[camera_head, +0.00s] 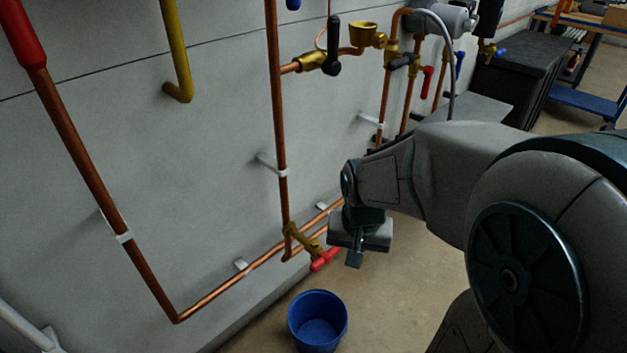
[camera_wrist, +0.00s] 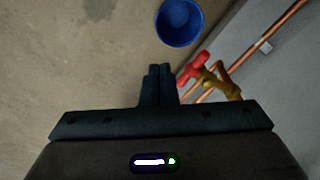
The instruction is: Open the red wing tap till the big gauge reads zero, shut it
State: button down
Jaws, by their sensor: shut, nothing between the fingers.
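The red wing tap (camera_head: 325,259) sits on a brass valve body (camera_head: 303,240) at the low end of a copper pipe. In the wrist view the red wing tap (camera_wrist: 193,68) lies just to the right of my fingers. My gripper (camera_head: 355,259) is shut and empty, beside the tap on its right in the head view; it also shows in the wrist view (camera_wrist: 160,70). I see a gap between fingers and tap in both views. The big gauge's dial is not readable; a round brass fitting (camera_head: 363,34) at the top shows no clear face.
A blue bucket (camera_head: 317,320) stands on the floor below the tap. Copper pipes (camera_head: 278,110) run along the grey wall. A black-handled valve (camera_head: 333,45) and other valves sit higher up. Open floor lies to the right of the bucket.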

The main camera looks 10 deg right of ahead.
jog(key=w+d+r+m+y+p, duration=0.1)
jog(key=w+d+r+m+p, duration=0.15)
jog(key=w+m+p, duration=0.5)
jog(key=b, duration=0.3)
send_near(335, 248)
jog(key=shift+n+t, duration=0.25)
jog(key=shift+t, duration=0.05)
jog(key=f, duration=0.7)
jog(key=shift+w+a, duration=0.15)
jog(key=shift+w, duration=0.05)
jog(key=shift+r, duration=0.1)
jog(key=shift+y, duration=0.4)
